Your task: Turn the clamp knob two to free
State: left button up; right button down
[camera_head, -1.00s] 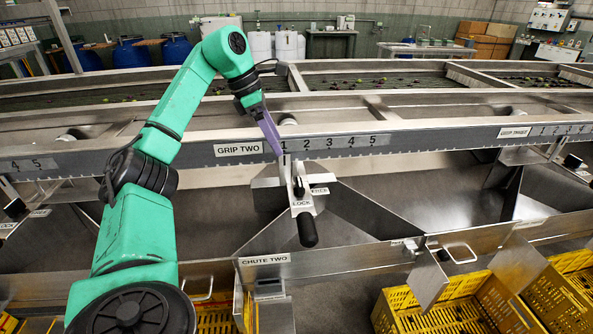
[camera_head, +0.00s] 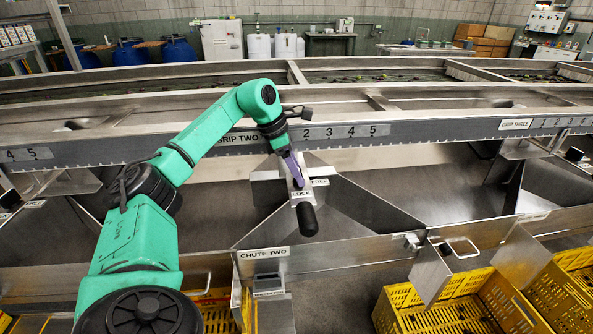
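The clamp fitting below the grip two rail carries a LOCK label (camera_head: 301,194) and a FREE label (camera_head: 319,183), which is partly covered. A black rounded handle (camera_head: 308,220) sticks out below the LOCK label, toward me. My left gripper (camera_head: 296,174), with purple fingers, points down at the upper part of this fitting, just above the LOCK label. The fingers hide the small dark part there. I cannot tell whether they touch it or how far they are apart. My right gripper is not in view.
The metal rail with its number scale (camera_head: 347,131) runs across behind the clamp. A sloped metal chute plate (camera_head: 365,208) stands right of it. The CHUTE TWO panel (camera_head: 330,258) lies in front, with yellow crates (camera_head: 440,312) below right.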

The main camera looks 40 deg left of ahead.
pick_arm(q)
jog(key=c, duration=0.8)
jog(key=shift+o, duration=0.3)
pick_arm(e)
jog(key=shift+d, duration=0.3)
